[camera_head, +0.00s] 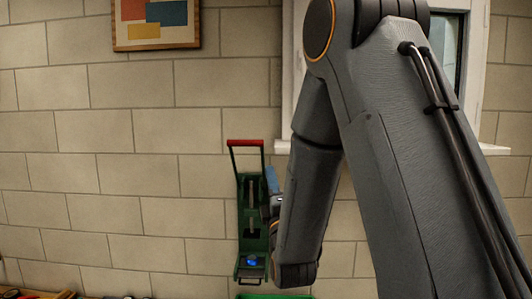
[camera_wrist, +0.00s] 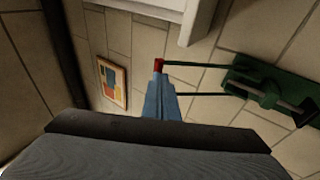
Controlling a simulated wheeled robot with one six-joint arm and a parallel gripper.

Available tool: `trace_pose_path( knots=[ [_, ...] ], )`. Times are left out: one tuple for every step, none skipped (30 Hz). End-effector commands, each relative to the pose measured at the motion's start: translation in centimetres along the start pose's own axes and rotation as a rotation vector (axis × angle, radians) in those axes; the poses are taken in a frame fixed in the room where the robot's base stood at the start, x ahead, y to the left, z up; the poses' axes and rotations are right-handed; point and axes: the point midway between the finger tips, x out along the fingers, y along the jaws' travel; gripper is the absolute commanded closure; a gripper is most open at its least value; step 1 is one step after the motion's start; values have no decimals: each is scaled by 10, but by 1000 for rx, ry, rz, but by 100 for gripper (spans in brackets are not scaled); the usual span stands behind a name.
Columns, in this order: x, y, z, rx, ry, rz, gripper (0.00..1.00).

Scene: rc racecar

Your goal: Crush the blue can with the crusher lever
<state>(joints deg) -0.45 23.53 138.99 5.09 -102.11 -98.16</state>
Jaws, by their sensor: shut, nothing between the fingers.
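The green can crusher (camera_head: 241,215) is mounted upright on the block wall. Its lever (camera_head: 231,160) points up, with a red crossbar handle (camera_head: 246,143) at the top. A small blue can (camera_head: 252,261) sits at the crusher's bottom end. My gripper (camera_head: 271,178) is just right of the crusher, below the handle's height, partly hidden by my arm. In the wrist view, my blue fingers (camera_wrist: 161,85) are together and empty. The red handle (camera_wrist: 158,66) shows just beyond their tips, and the crusher (camera_wrist: 265,85) lies to the right. I cannot tell whether they touch.
A green container edge (camera_head: 270,296) shows below the crusher. A bench with tools (camera_head: 40,294) is at the lower left. A window with a pale frame and sill (camera_head: 490,147) is behind my arm. A framed picture (camera_head: 155,22) hangs upper left. The wall left of the crusher is clear.

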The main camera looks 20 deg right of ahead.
Motion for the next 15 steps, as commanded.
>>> trace_pose_path(
  knots=[
    [12, 3, 1, 0, -1, 1, 100],
    [18, 3, 1, 0, -1, 2, 100],
    [26, 3, 1, 0, -1, 1, 100],
    [32, 3, 1, 0, -2, 2, 100],
    [37, 3, 1, 0, -1, 1, 100],
    [45, 2, 1, 0, -1, 0, 100],
    [50, 3, 1, 0, -1, 1, 100],
    [56, 3, 1, 0, -1, 1, 100],
    [62, 2, 1, 1, -1, -1, 100],
    [66, 2, 1, 1, -1, 0, 100],
    [70, 2, 1, 1, -1, 0, 100],
    [75, 2, 1, 1, -1, 0, 100],
    [78, 2, 1, 1, -1, -1, 100],
    [81, 1, 1, 1, 0, -1, 100],
    [84, 1, 0, 1, 0, -1, 100]
  ],
)
